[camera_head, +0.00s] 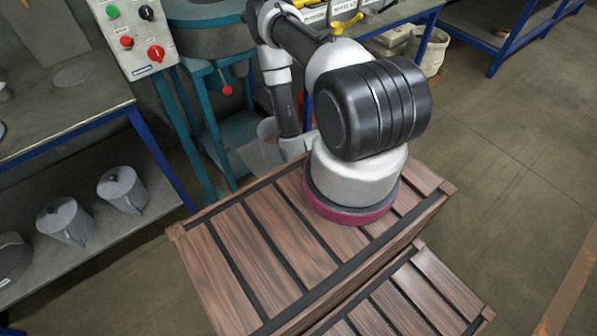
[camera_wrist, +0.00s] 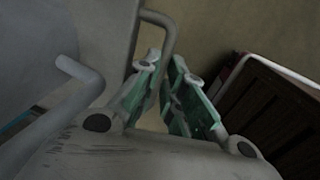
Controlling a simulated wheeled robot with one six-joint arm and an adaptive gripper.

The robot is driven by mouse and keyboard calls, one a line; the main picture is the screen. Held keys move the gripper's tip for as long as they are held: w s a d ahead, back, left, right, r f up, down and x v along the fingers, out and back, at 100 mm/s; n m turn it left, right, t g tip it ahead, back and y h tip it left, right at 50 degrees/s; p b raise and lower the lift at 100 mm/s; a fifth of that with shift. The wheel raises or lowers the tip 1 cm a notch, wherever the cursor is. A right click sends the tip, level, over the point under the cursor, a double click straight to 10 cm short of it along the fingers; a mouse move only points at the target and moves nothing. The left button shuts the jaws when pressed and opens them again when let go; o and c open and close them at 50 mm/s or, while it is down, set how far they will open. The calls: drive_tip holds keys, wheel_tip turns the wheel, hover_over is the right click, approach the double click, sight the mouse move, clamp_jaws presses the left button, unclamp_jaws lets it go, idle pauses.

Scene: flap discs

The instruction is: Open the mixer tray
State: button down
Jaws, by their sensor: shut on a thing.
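The mixer (camera_head: 215,42) is a teal-framed machine with a grey drum, at the top left of the head view and partly hidden by my arm. A grey metal surface (camera_wrist: 112,40), which looks like the mixer tray, fills the upper left of the wrist view. A bent metal handle (camera_wrist: 171,35) stands out from it. My gripper (camera_wrist: 166,65) has green-padded fingers shut on this handle, which passes down between the fingertips. A second, rounded grey bar (camera_wrist: 78,85) lies left of the fingers. In the head view the fingertips are hidden behind my arm.
A control box (camera_head: 135,35) with buttons stands beside the mixer. A shelf (camera_head: 70,235) with grey pots is at left. Wooden slatted crates (camera_head: 262,235) lie below my arm; a dark brown crate shows right in the wrist view (camera_wrist: 270,110).

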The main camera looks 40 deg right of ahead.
drive_tip(key=shift+s, duration=0.25)
drive_tip(key=c, duration=1.5)
unclamp_jaws()
drive_tip(key=shift+r, duration=0.1)
drive_tip(key=r, duration=0.3)
drive_tip(key=s+r, duration=0.1)
drive_tip(key=r, duration=0.3)
drive_tip(key=s+r, duration=0.1)
drive_tip(key=r, duration=0.3)
drive_tip(key=shift+s+r, duration=0.15)
drive_tip(key=shift+r, duration=0.1)
